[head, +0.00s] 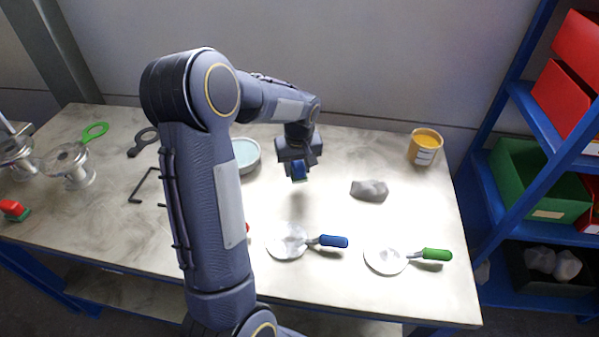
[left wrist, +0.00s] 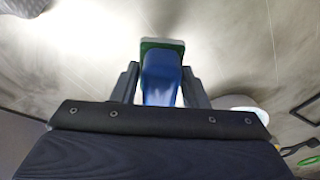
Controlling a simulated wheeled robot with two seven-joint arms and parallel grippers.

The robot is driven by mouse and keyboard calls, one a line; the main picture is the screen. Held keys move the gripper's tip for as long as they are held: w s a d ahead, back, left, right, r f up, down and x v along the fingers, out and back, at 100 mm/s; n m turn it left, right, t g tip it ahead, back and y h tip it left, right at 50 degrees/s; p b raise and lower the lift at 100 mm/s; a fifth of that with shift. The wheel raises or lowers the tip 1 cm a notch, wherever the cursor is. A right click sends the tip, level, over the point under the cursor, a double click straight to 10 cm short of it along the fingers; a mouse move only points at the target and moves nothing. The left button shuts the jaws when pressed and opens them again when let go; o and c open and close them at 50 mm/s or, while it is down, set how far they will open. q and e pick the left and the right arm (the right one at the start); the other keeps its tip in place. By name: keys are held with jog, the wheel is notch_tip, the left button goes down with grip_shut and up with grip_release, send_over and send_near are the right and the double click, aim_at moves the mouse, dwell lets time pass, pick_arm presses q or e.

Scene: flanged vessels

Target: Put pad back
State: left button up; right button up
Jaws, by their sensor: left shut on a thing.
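My left gripper (head: 298,168) is shut on a pad with a blue grip (head: 299,173) and holds it over the table, between the bowl and the grey lump. In the left wrist view the pad's blue grip (left wrist: 161,75) sits between the two fingers (left wrist: 160,85), with a green layer and a pale layer at its far end. A second pad-like block, red with green (head: 14,210), is at the table's left edge. My right gripper is not in view.
The pale table (head: 330,210) holds a bowl (head: 246,153), grey lump (head: 369,190), yellow-filled tin (head: 425,147), blue-handled disc (head: 288,241) and green-handled disc (head: 385,257). Flanged metal vessels (head: 70,165) stand left. A blue shelf (head: 484,190) with bins borders the right. My arm hides the middle-left.

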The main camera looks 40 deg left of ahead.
aim_at(300, 176)
pick_arm(q)
jog(key=shift+w+a+f, duration=0.2)
jog(key=shift+w+f, duration=0.4)
jog(key=shift+f, duration=0.2)
notch_tip(300, 176, down, 3)
jog(key=shift+f, duration=0.1)
jog(key=shift+f, duration=0.15)
jog(key=o, duration=0.9)
jog(key=shift+o, duration=0.2)
